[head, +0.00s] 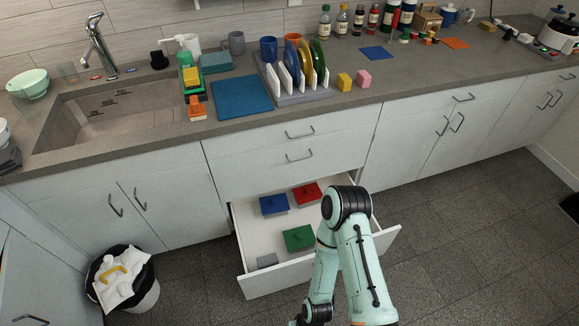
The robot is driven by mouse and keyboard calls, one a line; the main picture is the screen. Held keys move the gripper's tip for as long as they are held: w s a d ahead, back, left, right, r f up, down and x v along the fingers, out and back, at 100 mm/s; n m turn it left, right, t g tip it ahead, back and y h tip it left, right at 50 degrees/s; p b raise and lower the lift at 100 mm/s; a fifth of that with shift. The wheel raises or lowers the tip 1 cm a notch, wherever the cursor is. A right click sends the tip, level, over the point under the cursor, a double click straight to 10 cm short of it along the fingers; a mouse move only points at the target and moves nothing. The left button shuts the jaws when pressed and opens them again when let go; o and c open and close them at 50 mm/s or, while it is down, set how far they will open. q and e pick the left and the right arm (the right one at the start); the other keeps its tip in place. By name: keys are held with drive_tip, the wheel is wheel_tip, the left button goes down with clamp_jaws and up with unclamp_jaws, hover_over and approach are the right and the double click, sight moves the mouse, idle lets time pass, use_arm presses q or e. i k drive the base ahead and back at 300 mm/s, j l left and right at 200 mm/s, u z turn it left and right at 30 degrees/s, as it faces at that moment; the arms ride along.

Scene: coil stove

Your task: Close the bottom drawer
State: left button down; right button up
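The bottom drawer (258,284) is pulled far out from the white base cabinet in the middle of the head view. Its white front panel faces me, partly hidden behind my mint-green arm. Inside lie a blue lidded box (273,204), a red one (306,194), a green one (298,237) and a small grey piece (267,260). My arm's elbow stands over the drawer's right part, and its forearm bends down in front of the panel to the lower picture edge. Its gripper fingers are not visible, so contact with the panel cannot be told. My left gripper is out of view.
Two closed drawers (288,155) are above the open one. A waste bin (143,296) with a white bag stands on the floor to the left. The dark tiled floor (475,235) to the right is clear. The counter (345,100) holds a sink, dish rack and bottles.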

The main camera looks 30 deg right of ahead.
sight(258, 236)
drive_tip(key=z, duration=1.7)
drive_tip(key=i+j, duration=0.2)
drive_tip(key=i, duration=0.25)
